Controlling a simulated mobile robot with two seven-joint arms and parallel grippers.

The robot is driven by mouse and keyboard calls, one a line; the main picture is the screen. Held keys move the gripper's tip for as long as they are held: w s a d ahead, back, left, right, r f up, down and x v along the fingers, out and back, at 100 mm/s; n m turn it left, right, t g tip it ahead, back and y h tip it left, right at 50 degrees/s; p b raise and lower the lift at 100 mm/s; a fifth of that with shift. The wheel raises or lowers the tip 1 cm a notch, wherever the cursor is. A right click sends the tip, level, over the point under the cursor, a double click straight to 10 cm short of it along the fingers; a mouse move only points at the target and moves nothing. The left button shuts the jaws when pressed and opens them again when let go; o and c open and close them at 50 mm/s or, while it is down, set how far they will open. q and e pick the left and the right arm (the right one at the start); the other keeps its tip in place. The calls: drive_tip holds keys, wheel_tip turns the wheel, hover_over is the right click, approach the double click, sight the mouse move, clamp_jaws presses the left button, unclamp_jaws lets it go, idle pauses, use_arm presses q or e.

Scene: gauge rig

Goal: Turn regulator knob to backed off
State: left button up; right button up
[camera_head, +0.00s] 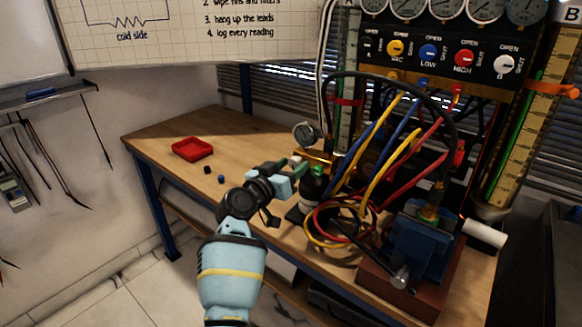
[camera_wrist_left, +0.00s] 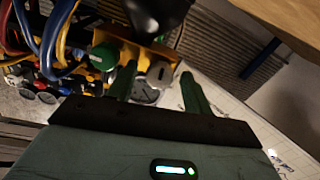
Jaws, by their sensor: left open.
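The regulator is a brass body (camera_head: 316,157) with a small round gauge (camera_head: 305,133), at the near left of the gauge rig. In the left wrist view its brass body (camera_wrist_left: 138,50) and gauge (camera_wrist_left: 147,92) show beyond the fingers. A dark rounded part (camera_wrist_left: 155,16) above the brass may be its knob; I cannot tell its setting. A green round part (camera_wrist_left: 103,57) sits beside it. My left gripper (camera_head: 297,166) is open, just left of the regulator. In the wrist view its two green fingers (camera_wrist_left: 158,74) stand apart, with no clear grip on anything. My right gripper is out of view.
A red tray (camera_head: 192,149) is on the clearer left bench.

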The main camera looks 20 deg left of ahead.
use_arm(q)
drive_tip(key=shift+w, duration=0.15)
drive_tip(key=c, duration=1)
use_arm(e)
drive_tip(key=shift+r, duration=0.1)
